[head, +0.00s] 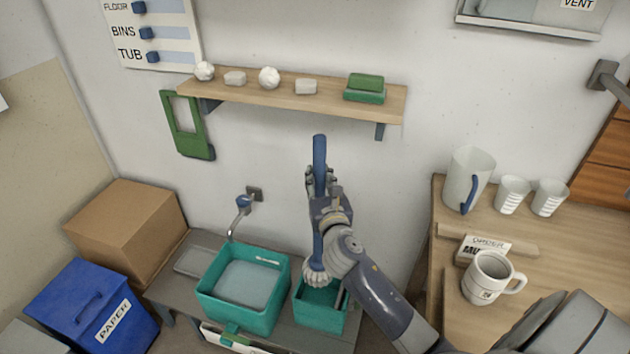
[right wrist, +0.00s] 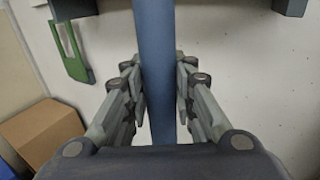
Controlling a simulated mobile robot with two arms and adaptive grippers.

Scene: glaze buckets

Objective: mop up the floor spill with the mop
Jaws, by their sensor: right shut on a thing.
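My right gripper (head: 321,182) is shut on the blue handle of the mop (head: 319,150). The handle stands about upright, and in the right wrist view it runs between both fingers (right wrist: 158,100). The mop's pale, stringy head (head: 317,276) hangs at the mouth of a small teal bucket (head: 318,319); whether it touches the bucket is unclear. My right forearm hides part of the bucket. The floor spill is not visible. My left gripper is not in view.
A larger teal tub (head: 243,318) with pale liquid stands on the grey bench (head: 205,242) under a tap (head: 241,207). A wooden shelf (head: 330,92) is above. A wooden counter (head: 450,222) with a mug (head: 490,277) and a pitcher (head: 468,178) is at right. A blue paper bin (head: 90,305) stands left.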

